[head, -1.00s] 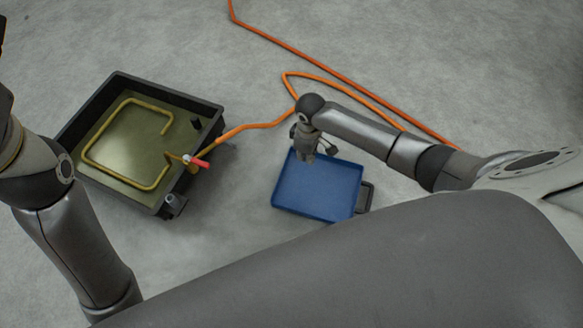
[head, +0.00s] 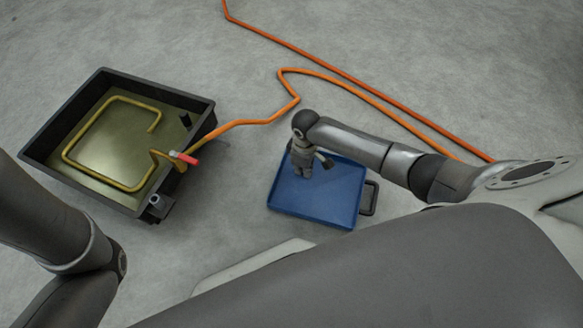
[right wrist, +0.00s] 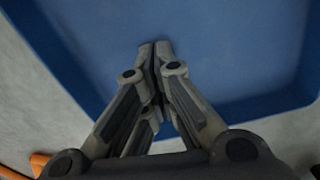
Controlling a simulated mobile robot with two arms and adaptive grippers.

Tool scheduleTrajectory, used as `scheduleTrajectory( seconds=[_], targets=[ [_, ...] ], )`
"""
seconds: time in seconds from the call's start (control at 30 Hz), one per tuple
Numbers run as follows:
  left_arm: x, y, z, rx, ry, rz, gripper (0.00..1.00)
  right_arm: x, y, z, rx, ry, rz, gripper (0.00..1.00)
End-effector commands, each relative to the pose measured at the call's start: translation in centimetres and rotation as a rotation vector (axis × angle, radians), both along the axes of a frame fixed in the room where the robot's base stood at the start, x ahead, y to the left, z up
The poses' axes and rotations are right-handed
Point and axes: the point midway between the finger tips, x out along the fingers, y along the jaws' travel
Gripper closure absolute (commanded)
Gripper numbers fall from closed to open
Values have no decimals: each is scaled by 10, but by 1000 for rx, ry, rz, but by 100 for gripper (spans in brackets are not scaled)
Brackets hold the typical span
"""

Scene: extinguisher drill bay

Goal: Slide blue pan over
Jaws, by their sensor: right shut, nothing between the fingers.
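The blue pan (head: 325,207) is a shallow square tray with a raised rim, flat on the grey floor, with a dark handle on its right side. My right gripper (head: 302,174) points down over the pan's inside, near its far left part. In the right wrist view the closed fingertips (right wrist: 154,46) lie against the blue of the pan (right wrist: 225,45), just inside one wall. Nothing is between them. I cannot tell whether they touch the pan. My left arm shows at the left edge, but its gripper is out of frame.
A black square tray (head: 60,181) with a yellow bent pipe (head: 112,98) and a red-handled valve (head: 184,158) stands to the left. An orange hose (head: 262,121) runs from it behind the pan. Bare floor lies between tray and pan.

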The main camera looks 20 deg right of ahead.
Motion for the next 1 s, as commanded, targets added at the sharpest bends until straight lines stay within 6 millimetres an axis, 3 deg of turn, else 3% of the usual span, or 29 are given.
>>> scheduleTrajectory(
  seconds=[0.03, 0.1, 0.4, 0.83, 1.0],
  targets=[
    [1, 0, -13, 0, 4, 0, 64, 9, 7, -2, 4, -8, 1, 100],
    [2, 0, -19, 0, 4, 0, 64, 16, 12, -2, 3, -8, 1, 100],
    [2, 0, -34, 1, 5, 0, 64, 30, 24, 2, 2, -5, 1, 100],
    [1, 0, -33, 0, 4, 0, 64, 30, 25, 4, 2, -4, 0, 100],
    [0, 0, -17, 2, 2, -2, 64, 25, 22, 8, 2, -1, -1, 100]
  ],
)
